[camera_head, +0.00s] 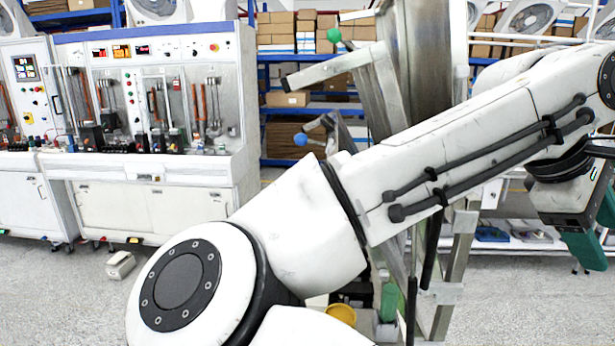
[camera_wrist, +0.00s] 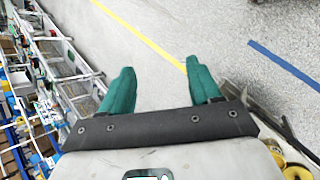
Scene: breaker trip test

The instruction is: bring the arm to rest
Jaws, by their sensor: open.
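My white arm crosses the head view from the lower left to the upper right. My gripper (camera_head: 590,228) hangs at the right edge of the head view, and only part of it shows there. In the wrist view my gripper (camera_wrist: 163,85) has two green fingers spread apart with nothing between them.
A white test bench (camera_head: 150,170) with switches and meters stands at the left. Shelves with cardboard boxes (camera_head: 290,35) stand behind. A metal frame (camera_head: 465,225) stands close behind my arm. In the wrist view, racks with parts (camera_wrist: 45,85) run along the left.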

